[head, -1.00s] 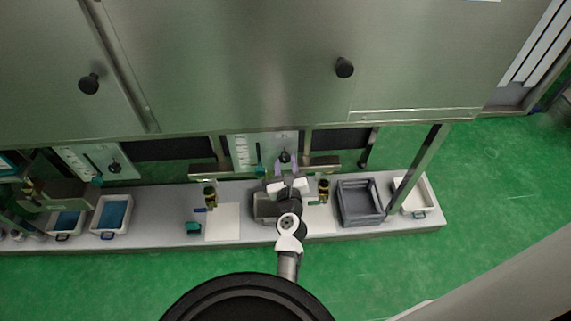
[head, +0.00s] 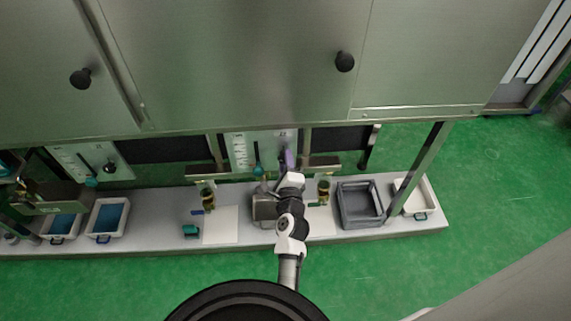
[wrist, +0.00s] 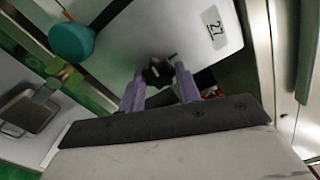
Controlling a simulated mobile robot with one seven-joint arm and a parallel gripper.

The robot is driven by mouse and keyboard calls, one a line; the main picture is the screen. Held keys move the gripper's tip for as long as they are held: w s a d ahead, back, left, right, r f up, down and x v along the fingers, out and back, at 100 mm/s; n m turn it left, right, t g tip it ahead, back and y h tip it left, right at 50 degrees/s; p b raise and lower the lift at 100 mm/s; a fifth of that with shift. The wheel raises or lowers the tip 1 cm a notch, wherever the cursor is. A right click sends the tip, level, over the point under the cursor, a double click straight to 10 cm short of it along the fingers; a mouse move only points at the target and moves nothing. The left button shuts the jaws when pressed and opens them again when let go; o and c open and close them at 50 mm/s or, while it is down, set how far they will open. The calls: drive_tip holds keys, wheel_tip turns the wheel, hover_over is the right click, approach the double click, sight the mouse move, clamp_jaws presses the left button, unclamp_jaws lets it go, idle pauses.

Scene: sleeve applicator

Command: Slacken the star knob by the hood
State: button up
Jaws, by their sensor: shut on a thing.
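The black star knob (wrist: 157,72) sits on a pale panel in the wrist view, between the two purple fingers of my gripper (wrist: 159,84). The fingers are shut on it, one at each side. In the head view my gripper (head: 287,160) reaches the white panel (head: 240,152) below the steel hood (head: 240,60), and its fingers hide the knob. A teal ball-ended lever (wrist: 72,42) stands to the left of the knob in the wrist view. A numbered label (wrist: 214,27) is at the panel's upper right.
A second black knob (head: 110,167) is on another panel at the left. A grey crate (head: 346,213) and a white tray (head: 426,191) stand on the bench to the right. A metal box (head: 264,209) is beside my arm. Steel posts (head: 420,165) hold the hood.

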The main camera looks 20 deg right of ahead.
drive_tip(key=n+b, duration=0.3)
drive_tip(key=n, duration=0.3)
drive_tip(key=n+b, duration=0.3)
drive_tip(key=n, duration=0.4)
drive_tip(key=n+b, duration=0.3)
drive_tip(key=n, duration=0.3)
drive_tip(key=shift+w+a+r+b, duration=0.1)
drive_tip(key=shift+a+r+b, duration=0.05)
drive_tip(key=shift+r+b, duration=0.2)
drive_tip(key=shift+n, duration=0.4)
drive_tip(key=o, duration=1)
drive_tip(key=shift+f, duration=0.1)
